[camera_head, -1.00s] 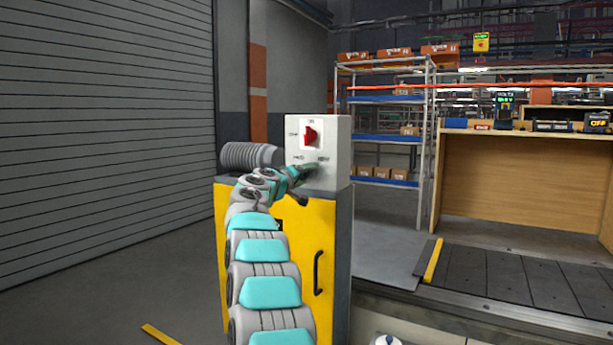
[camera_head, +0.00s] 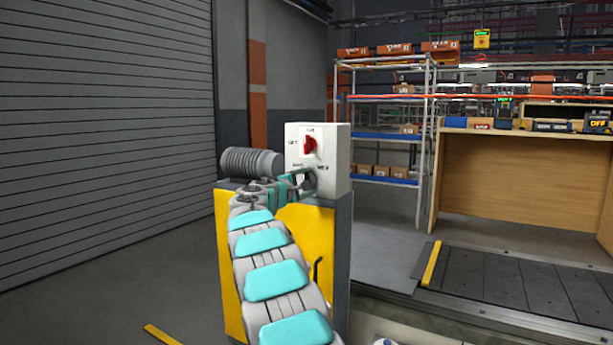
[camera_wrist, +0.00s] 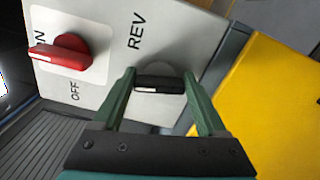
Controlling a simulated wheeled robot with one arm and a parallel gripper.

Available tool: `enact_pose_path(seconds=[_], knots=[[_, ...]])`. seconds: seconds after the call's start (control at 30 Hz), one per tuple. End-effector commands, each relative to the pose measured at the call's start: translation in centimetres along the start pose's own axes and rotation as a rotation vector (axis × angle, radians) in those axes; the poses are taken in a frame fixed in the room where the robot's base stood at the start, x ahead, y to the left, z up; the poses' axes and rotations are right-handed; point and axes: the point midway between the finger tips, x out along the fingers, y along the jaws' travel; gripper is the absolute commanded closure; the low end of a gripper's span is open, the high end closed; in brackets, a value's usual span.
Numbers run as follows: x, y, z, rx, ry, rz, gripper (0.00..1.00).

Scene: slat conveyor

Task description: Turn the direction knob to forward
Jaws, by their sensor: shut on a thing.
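The direction knob (camera_wrist: 158,84) is a black bar grip with a white line on one end, on a pale round base, low on the white control box (camera_head: 339,150). In the wrist view its bar lies across the picture, with the white-marked end to the left. The REV label (camera_wrist: 137,31) is up and left of it. My gripper (camera_wrist: 160,79) is shut on the knob, a green finger at each end of the bar. In the head view my gripper (camera_head: 302,182) is at the box's lower front and largely covers the knob.
A red ON/OFF switch (camera_head: 310,146) sits above on the same box; in the wrist view it is at the left (camera_wrist: 62,52). A grey ribbed cylinder (camera_head: 250,161) lies beside the box. The yellow cabinet (camera_head: 307,228) stands below. Shelves and a conveyor are to the right.

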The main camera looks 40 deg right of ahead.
Motion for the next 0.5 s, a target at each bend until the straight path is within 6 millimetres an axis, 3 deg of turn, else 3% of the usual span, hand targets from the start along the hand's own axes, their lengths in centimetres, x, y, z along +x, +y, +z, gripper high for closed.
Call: enact_pose_path(seconds=[0.5], knots=[[0.06,0.29,0.00,-0.390,0.001,-0.003,0.81]])
